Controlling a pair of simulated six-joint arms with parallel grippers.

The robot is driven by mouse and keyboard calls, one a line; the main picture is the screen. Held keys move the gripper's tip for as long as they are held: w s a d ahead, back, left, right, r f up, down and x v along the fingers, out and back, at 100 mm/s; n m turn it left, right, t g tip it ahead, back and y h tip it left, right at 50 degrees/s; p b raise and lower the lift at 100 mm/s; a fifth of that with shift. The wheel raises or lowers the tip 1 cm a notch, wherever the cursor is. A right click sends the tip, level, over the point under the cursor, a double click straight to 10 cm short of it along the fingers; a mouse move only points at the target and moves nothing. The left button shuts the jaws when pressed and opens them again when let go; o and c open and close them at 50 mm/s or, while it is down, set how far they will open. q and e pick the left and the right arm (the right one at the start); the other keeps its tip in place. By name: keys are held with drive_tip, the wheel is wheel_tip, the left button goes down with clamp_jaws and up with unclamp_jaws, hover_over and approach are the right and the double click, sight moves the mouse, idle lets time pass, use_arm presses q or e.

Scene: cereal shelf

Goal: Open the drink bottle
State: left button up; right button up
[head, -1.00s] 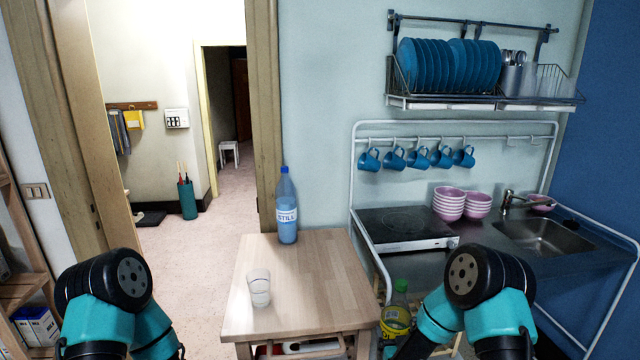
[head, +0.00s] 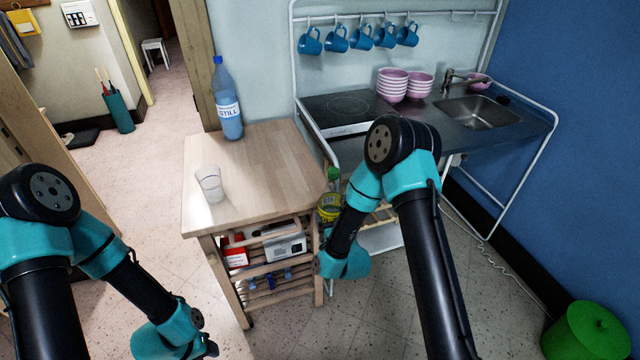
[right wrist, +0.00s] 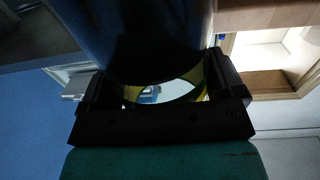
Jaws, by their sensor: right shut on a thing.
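A bottle with a green cap and yellow label (head: 330,207) stands low beside the right side of the wooden table. My right forearm and wrist partly cover it in the head view. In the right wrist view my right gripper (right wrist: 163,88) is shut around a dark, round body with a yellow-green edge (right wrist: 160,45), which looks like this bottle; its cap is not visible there. A clear blue bottle labelled STILL (head: 228,105) stands upright with its cap on at the table's back. My left gripper (head: 208,348) is barely visible low in the head view, and its jaws cannot be made out.
The wooden table (head: 265,165) also holds a glass (head: 209,184) near its left side. Boxes (head: 284,243) lie on the rack below. A sink unit with hob, pink bowls (head: 393,85) and hanging blue mugs (head: 335,39) stands behind. A green bin (head: 588,332) is at lower right.

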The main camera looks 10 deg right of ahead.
drive_tip(key=s+a+r+n+y, duration=0.2)
drive_tip(key=s+a+r+y, duration=0.1)
drive_tip(key=r, duration=0.4)
drive_tip(key=s+a+r+n+g+y, duration=0.1)
drive_tip(key=s+a+r+n+y, duration=0.1)
drive_tip(key=s+a+r, duration=0.3)
wheel_tip(320, 180, up, 2)
drive_tip(key=shift+a+r+y, duration=0.1)
drive_tip(key=shift+a+y, duration=0.6)
drive_tip(key=shift+a, duration=0.5)
drive_tip(key=shift+s, duration=0.1)
